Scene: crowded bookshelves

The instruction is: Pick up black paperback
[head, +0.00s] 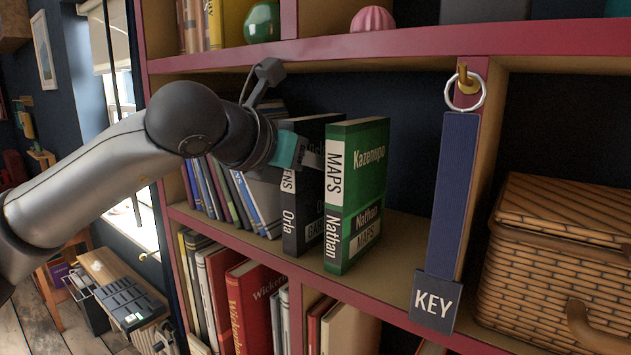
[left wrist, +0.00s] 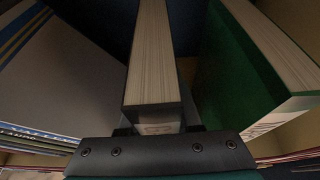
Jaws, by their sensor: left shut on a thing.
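My right gripper is not in view.
A green "MAPS" book (head: 358,190) stands close on the right; it also shows in the left wrist view (left wrist: 235,75). Several books (head: 225,195) lean on the left. Further right are a hanging KEY tag (head: 433,302) and a wicker basket (head: 545,260). A shelf board (head: 400,42) runs above.

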